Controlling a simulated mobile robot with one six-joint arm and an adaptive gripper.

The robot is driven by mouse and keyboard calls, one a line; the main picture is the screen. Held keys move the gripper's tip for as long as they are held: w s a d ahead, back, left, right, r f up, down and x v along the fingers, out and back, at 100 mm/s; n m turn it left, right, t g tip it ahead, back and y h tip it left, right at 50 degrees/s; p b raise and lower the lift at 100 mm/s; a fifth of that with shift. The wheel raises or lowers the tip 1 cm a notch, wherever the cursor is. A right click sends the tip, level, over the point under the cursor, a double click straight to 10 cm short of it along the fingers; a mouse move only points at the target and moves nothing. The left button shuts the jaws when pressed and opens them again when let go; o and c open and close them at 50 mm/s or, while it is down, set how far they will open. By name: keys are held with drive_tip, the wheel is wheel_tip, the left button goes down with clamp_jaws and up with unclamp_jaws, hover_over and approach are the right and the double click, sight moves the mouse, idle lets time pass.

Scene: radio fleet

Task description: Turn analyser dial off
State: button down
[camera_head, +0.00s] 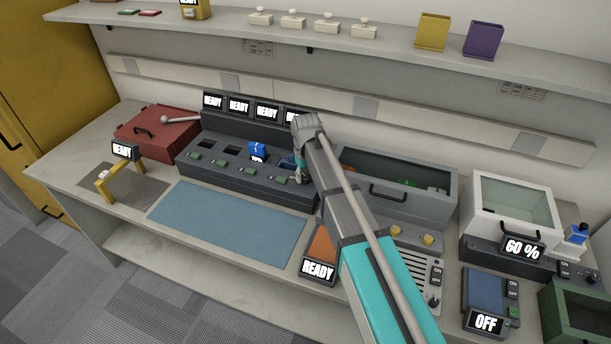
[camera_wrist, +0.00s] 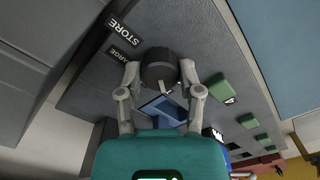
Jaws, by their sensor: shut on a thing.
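The round dark dial (camera_wrist: 157,64) sits on the grey top of the dark analyser unit (camera_head: 228,172). Labels reading STORE (camera_wrist: 125,27) and, partly hidden, what looks like CHARGE (camera_wrist: 124,55) lie beside it. A pale pointer mark shows on the dial's side nearest my palm. My gripper (camera_wrist: 160,74) is shut on the dial, one finger on each side. In the head view my gripper (camera_head: 300,174) reaches down at the unit's right end. My arm hides the dial there. Several READY screens (camera_head: 239,105) stand along the unit's back.
A blue battery (camera_head: 257,151) stands in one bay of the unit, near green buttons (camera_head: 195,155). A red case (camera_head: 155,134) is on the left and a clear-lidded grey bin (camera_head: 405,208) on the right. The blue mat (camera_head: 227,224) in front is bare.

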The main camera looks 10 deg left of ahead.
drive_tip(key=n, duration=0.6)
idle(0.5)
drive_tip(key=shift+c, duration=1.3)
unclamp_jaws()
